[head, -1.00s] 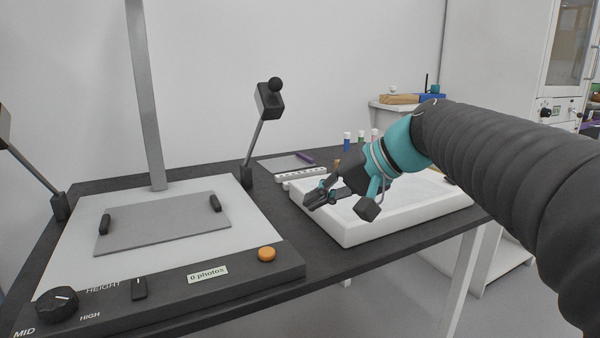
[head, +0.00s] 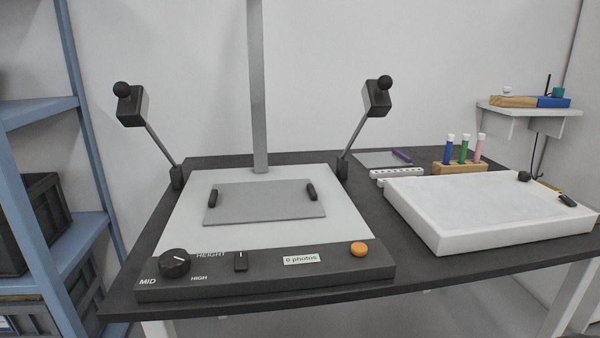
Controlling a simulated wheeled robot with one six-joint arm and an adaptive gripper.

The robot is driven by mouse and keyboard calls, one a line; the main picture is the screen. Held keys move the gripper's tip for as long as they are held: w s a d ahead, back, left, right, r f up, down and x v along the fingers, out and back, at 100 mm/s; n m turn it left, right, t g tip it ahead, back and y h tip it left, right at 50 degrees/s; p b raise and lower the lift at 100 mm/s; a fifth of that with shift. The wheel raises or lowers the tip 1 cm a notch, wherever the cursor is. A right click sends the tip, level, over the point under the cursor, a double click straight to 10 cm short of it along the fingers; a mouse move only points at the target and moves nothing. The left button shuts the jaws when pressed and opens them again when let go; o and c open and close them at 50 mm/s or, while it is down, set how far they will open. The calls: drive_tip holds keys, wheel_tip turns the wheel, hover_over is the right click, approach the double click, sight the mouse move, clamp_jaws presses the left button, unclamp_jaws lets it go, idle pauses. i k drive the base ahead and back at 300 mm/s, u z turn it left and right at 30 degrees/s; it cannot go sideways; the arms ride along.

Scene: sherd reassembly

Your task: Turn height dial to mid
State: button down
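The height dial (head: 175,263) is a round black knob at the left end of the copy stand's dark front panel (head: 270,282). A short white mark on its top lies toward the right, on the HEIGHT lettering side, away from MID. The MID label (head: 148,282) is at its lower left and the HIGH label (head: 199,278) at its lower right. Any label behind the knob is hidden. My gripper and arm are out of view, and nothing touches the dial.
A small black switch (head: 240,262), a "0 photos" display (head: 301,259) and an orange button (head: 359,249) share the panel. Two lamps (head: 131,104) (head: 377,97) flank the column (head: 258,90). A white tray (head: 440,238) stands right. Blue shelving (head: 85,115) is at left.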

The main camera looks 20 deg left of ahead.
sight(174, 262)
drive_tip(key=u, duration=1.15)
